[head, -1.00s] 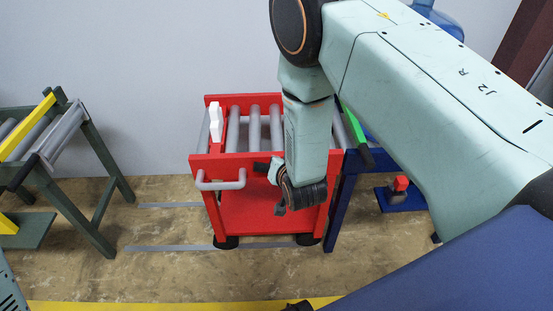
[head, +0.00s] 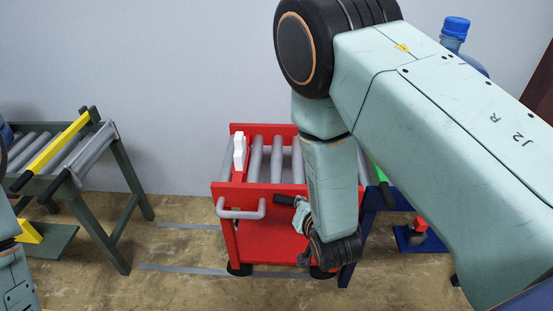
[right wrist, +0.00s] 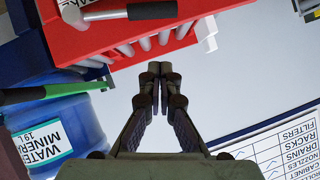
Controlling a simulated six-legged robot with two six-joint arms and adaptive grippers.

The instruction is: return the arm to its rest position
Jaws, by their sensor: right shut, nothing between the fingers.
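My right arm reaches in from the right in the head view and its forearm hangs down in front of the red cart (head: 270,242). My right gripper (head: 303,259) is mostly hidden behind the wrist there; only a dark tip shows. In the right wrist view the two fingers of the right gripper (right wrist: 157,76) are together, with nothing between them. The cart's black-handled brake lever (head: 285,200) is close above the gripper in the head view and apart from the fingers in the right wrist view (right wrist: 150,11). My left gripper is out of view; part of my left arm shows at the left edge.
Grey rollers (head: 276,158) top the cart, with a white piece (head: 239,152) at their left. A green roller conveyor (head: 82,205) stands at left. A blue stand (head: 366,222) adjoins the cart's right. A blue water jug (head: 455,30) stands behind my arm. Floor between conveyor and cart is clear.

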